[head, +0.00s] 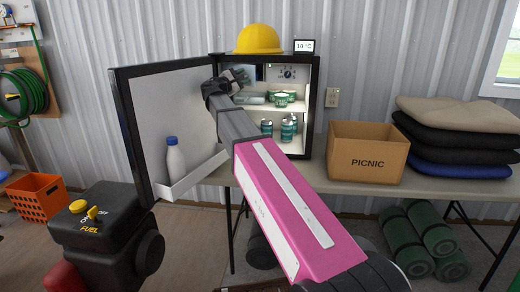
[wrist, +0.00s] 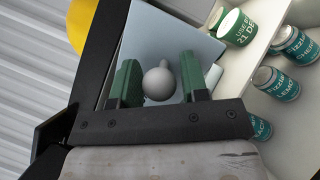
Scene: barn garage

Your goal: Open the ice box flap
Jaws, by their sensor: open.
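The ice box flap (wrist: 150,35) is a pale blue-grey panel with a round grey knob (wrist: 159,84), inside the small fridge at its upper left. In the head view most of the flap is hidden behind my gripper (head: 226,84). In the wrist view my gripper (wrist: 161,82) is open, with one green-padded finger on each side of the knob. I cannot tell whether the pads touch it. The flap looks closed, though its edges are partly hidden. The fridge door (head: 165,115) stands wide open to the left.
Tubs (head: 282,99) and cans (head: 288,130) stand on the fridge shelves, right of and below the flap. A bottle (head: 175,158) stands in the door's rack. A yellow helmet (head: 258,39) is on top; a picnic box (head: 367,152) stands right.

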